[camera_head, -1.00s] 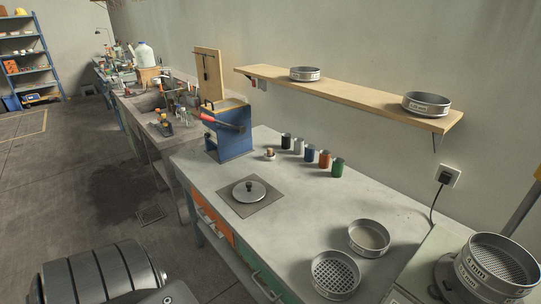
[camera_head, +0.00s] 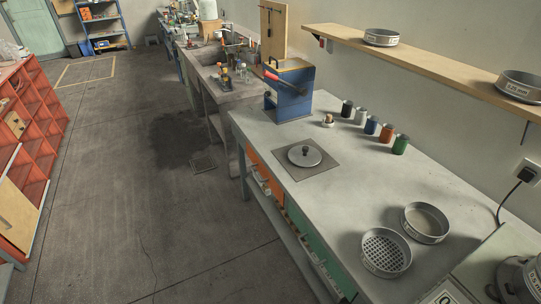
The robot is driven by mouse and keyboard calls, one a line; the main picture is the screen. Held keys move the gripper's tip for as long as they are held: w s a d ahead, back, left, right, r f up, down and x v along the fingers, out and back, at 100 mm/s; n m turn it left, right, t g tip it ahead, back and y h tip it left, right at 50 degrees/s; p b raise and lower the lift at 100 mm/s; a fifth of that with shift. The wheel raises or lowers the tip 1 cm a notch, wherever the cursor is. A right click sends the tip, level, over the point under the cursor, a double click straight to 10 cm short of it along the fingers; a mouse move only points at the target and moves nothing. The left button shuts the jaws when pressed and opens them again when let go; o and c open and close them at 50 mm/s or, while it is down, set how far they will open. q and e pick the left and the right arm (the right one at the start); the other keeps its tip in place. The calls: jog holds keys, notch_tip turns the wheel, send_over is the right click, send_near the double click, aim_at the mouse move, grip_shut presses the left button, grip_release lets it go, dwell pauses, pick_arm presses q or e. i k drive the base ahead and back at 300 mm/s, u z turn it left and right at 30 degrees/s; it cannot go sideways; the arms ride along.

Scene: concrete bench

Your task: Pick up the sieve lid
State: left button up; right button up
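The sieve lid (camera_head: 304,156) is a round grey metal disc with a dark knob on top. It lies on a square grey mat (camera_head: 323,170) near the front edge of the concrete bench (camera_head: 358,193). Neither of my grippers shows in the head view, and nothing touches the lid.
Two sieves, one perforated (camera_head: 386,252) and one fine (camera_head: 425,222), sit at the bench's near right. Several small jars (camera_head: 372,125) and a blue device (camera_head: 289,90) stand behind the lid. A wooden shelf (camera_head: 430,62) holds more sieves. Open floor (camera_head: 150,200) lies left, beside a red rack (camera_head: 30,120).

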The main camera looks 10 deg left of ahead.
aim_at(302, 156)
jog(key=u, duration=1.15)
jog(key=i, duration=1.2)
jog(key=z, duration=2.65)
